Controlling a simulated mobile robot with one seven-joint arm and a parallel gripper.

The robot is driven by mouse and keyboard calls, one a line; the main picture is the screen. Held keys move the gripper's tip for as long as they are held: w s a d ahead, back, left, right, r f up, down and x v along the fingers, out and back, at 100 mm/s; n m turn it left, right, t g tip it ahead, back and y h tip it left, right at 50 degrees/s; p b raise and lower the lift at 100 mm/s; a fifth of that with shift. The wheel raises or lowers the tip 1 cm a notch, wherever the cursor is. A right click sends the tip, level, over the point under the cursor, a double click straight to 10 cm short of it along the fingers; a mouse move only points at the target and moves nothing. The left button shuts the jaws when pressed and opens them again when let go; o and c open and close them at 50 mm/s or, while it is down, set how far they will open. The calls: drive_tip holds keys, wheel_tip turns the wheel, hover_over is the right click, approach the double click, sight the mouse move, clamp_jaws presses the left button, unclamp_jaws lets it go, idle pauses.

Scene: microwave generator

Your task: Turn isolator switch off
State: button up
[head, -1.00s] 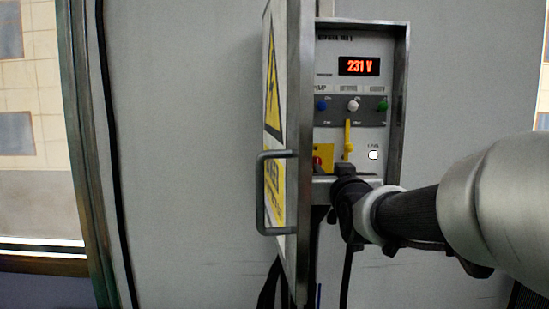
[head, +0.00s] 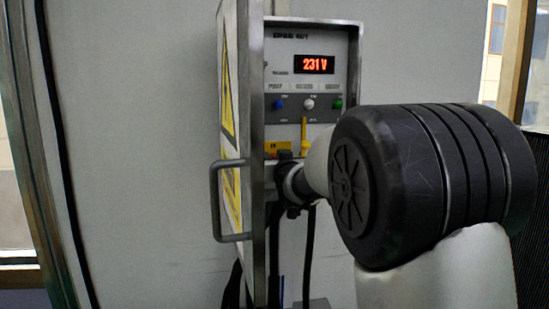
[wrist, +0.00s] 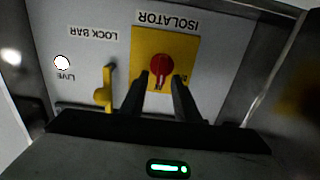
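The isolator switch (wrist: 160,66) is a red round knob on a yellow plate (wrist: 184,45), upside down in the wrist view. In the head view my arm mostly hides the knob; part of the yellow plate (head: 271,148) shows. My gripper (wrist: 160,80) is open, with one dark finger on each side of the knob's lower part in the wrist view. I cannot tell whether the fingers touch it. The yellow lock bar lever (wrist: 106,88) is left of the fingers; it also shows in the head view (head: 305,135).
The white live lamp (wrist: 61,62) is lit. The head view shows a red 231 V display (head: 315,64) and blue, white and green buttons (head: 308,104). The open cabinet door (head: 231,180), with its grey handle (head: 215,202), stands close to my gripper's left.

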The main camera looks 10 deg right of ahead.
drive_tip(key=shift+c, duration=0.4)
clamp_jaws()
drive_tip(key=shift+a+f+n+b, duration=0.1)
drive_tip(key=shift+n+b, duration=0.2)
drive_tip(key=shift+b, duration=0.3)
drive_tip(key=n+b, duration=0.4)
drive_tip(key=b, duration=0.1)
drive_tip(key=a+f+n+b, duration=0.1)
drive_tip(key=n+b, duration=0.3)
drive_tip(key=b, duration=0.1)
drive_tip(key=n+b, duration=0.4)
drive_tip(key=b, duration=0.1)
drive_tip(key=shift+a+f+n, duration=0.15)
drive_tip(key=shift+a+n, duration=0.1)
drive_tip(key=shift+n, duration=0.15)
drive_tip(key=shift+f+n+b, duration=0.2)
drive_tip(key=shift+n+b, duration=0.85)
drive_tip(key=shift+n, duration=1.15)
